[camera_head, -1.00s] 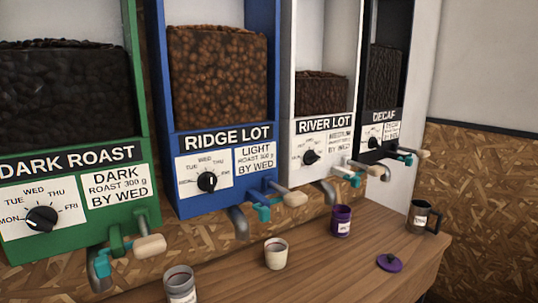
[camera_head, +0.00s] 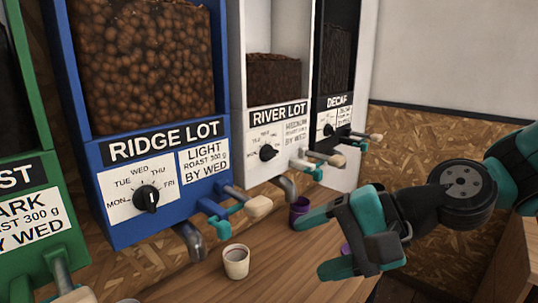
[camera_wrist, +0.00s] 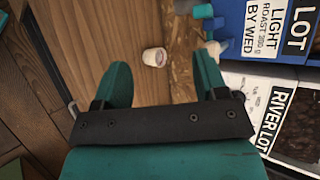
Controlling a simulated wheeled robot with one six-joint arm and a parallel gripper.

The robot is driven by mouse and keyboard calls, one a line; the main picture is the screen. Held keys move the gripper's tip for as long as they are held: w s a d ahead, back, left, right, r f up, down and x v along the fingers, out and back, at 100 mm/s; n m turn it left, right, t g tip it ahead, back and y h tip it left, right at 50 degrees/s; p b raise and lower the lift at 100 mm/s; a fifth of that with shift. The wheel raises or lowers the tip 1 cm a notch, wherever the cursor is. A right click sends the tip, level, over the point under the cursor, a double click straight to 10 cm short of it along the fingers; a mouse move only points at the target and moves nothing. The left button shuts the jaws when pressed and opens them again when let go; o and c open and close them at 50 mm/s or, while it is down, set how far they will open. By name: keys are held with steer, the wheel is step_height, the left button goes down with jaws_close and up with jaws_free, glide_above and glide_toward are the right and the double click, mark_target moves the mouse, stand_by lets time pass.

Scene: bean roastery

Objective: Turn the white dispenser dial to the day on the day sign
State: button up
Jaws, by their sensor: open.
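The white dispenser (camera_head: 246,87) is labelled RIVER LOT and stands between the blue and black ones. Its round black dial (camera_head: 267,153) sits on a white panel with day names around it; its pointer is too small to read. Beside the dial, a white sign (camera_head: 298,133) reads BY WED on its bottom line. My gripper (camera_head: 310,247) is open and empty, in front of and below the white dispenser, apart from the dial. In the wrist view the open fingers (camera_wrist: 163,72) show, with the RIVER LOT label (camera_wrist: 281,119) sideways at the right.
The blue RIDGE LOT dispenser (camera_head: 143,120) stands left, the black DECAF one (camera_head: 336,60) right. Levers and spouts (camera_head: 286,188) stick out below the dials.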

steer(key=w+d+r+m+t+y, duration=0.25)
steer(key=w+m+t, duration=0.25)
steer(key=w+m, duration=0.4)
steer(key=m+t+h+p, duration=0.1)
steer(key=m+t, duration=0.4)
steer(key=m, duration=0.5)
glide_toward(275, 155)
steer(key=p+x, duration=0.9)
steer(key=p, duration=0.1)
steer(key=shift+s+r, duration=0.1)
steer(key=shift+r, duration=0.05)
steer(key=shift+w+a, duration=0.4)
steer(key=c, duration=0.9)
